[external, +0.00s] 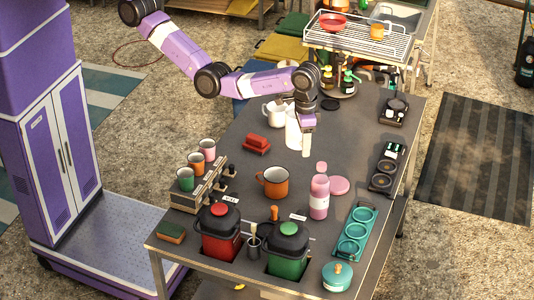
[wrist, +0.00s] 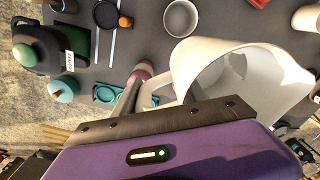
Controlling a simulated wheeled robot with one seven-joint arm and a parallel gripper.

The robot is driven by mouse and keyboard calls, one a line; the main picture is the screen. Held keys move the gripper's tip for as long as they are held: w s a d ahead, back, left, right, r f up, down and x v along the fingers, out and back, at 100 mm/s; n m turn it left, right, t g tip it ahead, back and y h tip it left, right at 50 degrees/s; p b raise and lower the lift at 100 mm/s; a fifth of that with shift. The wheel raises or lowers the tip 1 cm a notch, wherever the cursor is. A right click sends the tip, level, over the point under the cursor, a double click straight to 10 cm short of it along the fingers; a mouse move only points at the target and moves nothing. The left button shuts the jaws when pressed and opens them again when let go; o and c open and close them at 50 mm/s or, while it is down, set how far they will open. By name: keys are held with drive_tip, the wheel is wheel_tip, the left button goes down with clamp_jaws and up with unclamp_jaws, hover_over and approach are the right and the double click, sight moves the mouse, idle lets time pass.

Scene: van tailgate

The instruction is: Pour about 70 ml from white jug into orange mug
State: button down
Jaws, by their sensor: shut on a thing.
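The white jug (external: 293,130) is in the middle of the table's far half, partly behind my gripper (external: 306,128). In the wrist view the jug (wrist: 205,58) fills the right side, and its open mouth shows. My gripper is shut on the jug, at its handle side; the contact is partly hidden. I cannot tell the liquid level or whether the jug is off the table. The orange mug (external: 273,182) stands upright nearer the front, apart from the jug. A round, pale-inside vessel in the wrist view (wrist: 180,18) sits where the mug stands, but its colour is unclear.
A red dish (external: 257,143) lies left of the jug. Red (external: 221,240) and green canisters (external: 287,260) stand at the front. Bare table lies between jug and mug.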

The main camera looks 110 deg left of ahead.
drive_tip(key=s+d+f+m+p, duration=0.1)
drive_tip(key=s+d+f+m, duration=0.2)
drive_tip(key=s+d, duration=0.4)
drive_tip(key=s+d+f+m+p, duration=0.2)
drive_tip(key=s+d+m, duration=0.4)
drive_tip(key=d, duration=0.6)
drive_tip(key=shift+s+f, duration=0.4)
drive_tip(key=shift+f, duration=0.1)
drive_tip(key=shift+a, duration=0.1)
drive_tip(key=a+f+h, duration=0.1)
drive_tip(key=h, duration=0.1)
drive_tip(key=a+f+g+h+b, duration=0.1)
drive_tip(key=a+h, duration=0.1)
drive_tip(key=h, duration=0.1)
drive_tip(key=w+a+f+h, duration=0.1)
drive_tip(key=h, duration=0.1)
drive_tip(key=shift+a+f+h, duration=0.2)
drive_tip(key=shift+f+h, duration=0.1)
drive_tip(key=shift+f, duration=0.05)
drive_tip(key=shift+a+f+g+h+b, duration=0.3)
drive_tip(key=shift+h+b, duration=0.2)
drive_tip(key=shift+b, duration=0.85)
